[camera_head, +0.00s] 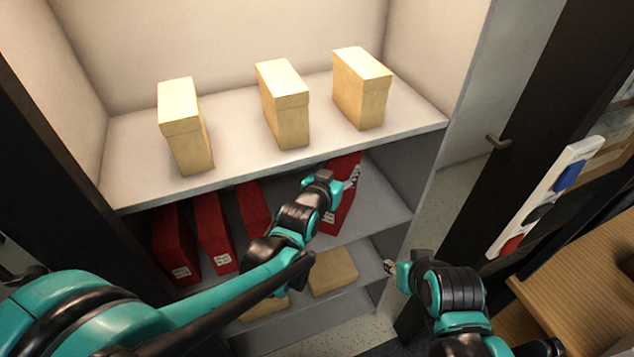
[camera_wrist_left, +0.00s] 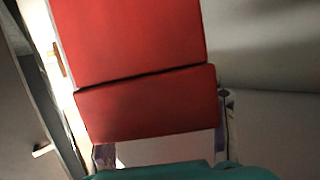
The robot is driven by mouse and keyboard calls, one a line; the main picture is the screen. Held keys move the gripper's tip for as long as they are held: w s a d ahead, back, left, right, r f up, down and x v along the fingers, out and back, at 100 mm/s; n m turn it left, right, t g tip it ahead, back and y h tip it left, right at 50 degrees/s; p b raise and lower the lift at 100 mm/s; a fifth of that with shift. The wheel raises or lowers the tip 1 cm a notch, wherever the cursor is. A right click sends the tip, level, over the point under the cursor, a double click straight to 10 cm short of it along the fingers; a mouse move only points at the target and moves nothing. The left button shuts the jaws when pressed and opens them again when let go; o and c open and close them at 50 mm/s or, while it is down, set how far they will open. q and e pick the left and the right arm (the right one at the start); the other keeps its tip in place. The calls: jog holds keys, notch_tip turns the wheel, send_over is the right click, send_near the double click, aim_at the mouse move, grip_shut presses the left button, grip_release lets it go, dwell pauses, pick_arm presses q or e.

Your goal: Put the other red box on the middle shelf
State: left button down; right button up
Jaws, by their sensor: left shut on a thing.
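A red box (camera_head: 347,203) with a white label is at the right end of the middle shelf (camera_head: 385,205), partly hidden by my left arm. My left gripper (camera_head: 338,183) is shut on it near its top. The box leans a little, and I cannot tell whether its bottom touches the shelf. In the left wrist view the red box (camera_wrist_left: 135,45) fills the upper middle, between the fingers. My right gripper (camera_head: 390,267) is right of the shelf unit, away from the boxes; its fingers are too small to judge.
Three red boxes stand on the left part of the middle shelf: one (camera_head: 172,245), a second (camera_head: 213,235) and a third (camera_head: 253,207). Three tan boxes (camera_head: 284,110) stand on the top shelf (camera_head: 235,140). Tan boxes (camera_head: 333,272) lie on the bottom shelf. A wooden desk (camera_head: 570,300) is at right.

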pick_arm(q)
jog(key=w+a+f+b, duration=0.2)
jog(key=w+a+f, duration=0.2)
jog(key=f, duration=0.3)
jog(key=shift+a+f, duration=0.4)
jog(key=shift+f+b, duration=0.2)
jog(key=shift+b, duration=0.2)
jog(key=c, duration=0.5)
grip_release()
jog(key=shift+c, duration=0.2)
jog(key=shift+r, duration=0.1)
